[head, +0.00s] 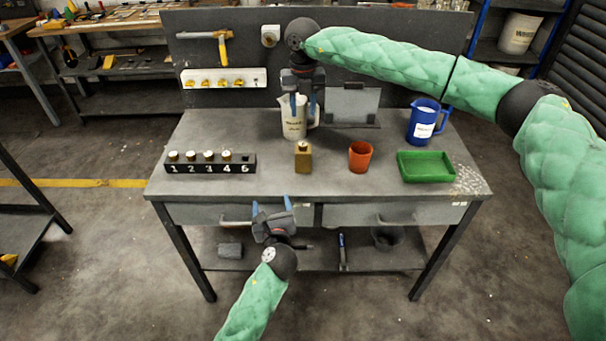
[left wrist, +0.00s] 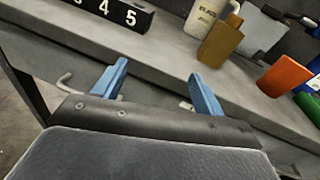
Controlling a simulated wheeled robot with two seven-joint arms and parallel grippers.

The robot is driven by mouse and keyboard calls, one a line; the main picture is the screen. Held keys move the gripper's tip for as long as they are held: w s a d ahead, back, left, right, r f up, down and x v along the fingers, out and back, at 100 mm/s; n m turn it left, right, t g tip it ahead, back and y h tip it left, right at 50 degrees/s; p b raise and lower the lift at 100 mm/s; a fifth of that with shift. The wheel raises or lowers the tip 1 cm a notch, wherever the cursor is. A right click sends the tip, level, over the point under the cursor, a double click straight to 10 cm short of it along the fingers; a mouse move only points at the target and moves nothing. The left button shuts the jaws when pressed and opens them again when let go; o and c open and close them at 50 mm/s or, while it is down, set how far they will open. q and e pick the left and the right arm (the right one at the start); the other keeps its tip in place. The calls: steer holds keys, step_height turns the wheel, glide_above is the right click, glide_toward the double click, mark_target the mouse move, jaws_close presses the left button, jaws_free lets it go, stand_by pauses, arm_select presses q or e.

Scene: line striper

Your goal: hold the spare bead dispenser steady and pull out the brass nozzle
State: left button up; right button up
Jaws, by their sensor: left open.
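A tan-brown block-shaped bottle with a small pale top, which looks like the spare bead dispenser (head: 303,160), stands upright mid-table. It also shows in the left wrist view (left wrist: 221,42). Its top is too small to tell whether it is the brass nozzle. My left gripper (head: 272,205) is open and empty at the table's front edge, below and left of the dispenser. Its two blue fingers (left wrist: 158,72) are well apart in the left wrist view. My right gripper (head: 303,100) points down above and behind the dispenser, fingers apart, overlapping the white jug (head: 293,126) in the picture.
To the right are an orange cup (head: 360,157), a green tray (head: 426,179) and a blue jug (head: 423,122). A grey panel (head: 352,104) stands at the back. Drawer handles jut out below the tabletop.

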mark_target(303, 162)
arm_select(q)
steer(key=w+d+r+m+h, duration=0.1)
steer(key=w+d, duration=0.2)
steer(key=w+d+r+m+t+h, duration=0.1)
steer(key=w+d, duration=0.2)
steer(key=w+d+r+m+h, duration=0.1)
steer(key=w+d, duration=0.1)
steer(key=w, duration=0.1)
steer(key=shift+w+d+r+m, duration=0.1)
steer(key=shift+w+d+m, duration=0.2)
steer(key=shift+d, duration=0.1)
steer(key=shift+w, duration=3.9)
steer(key=c, duration=1.5)
arm_select(e)
steer(key=shift+o, duration=1.4)
steer(key=shift+f, duration=0.1)
steer(key=shift+m, duration=0.8)
steer(key=shift+f, duration=5.95)
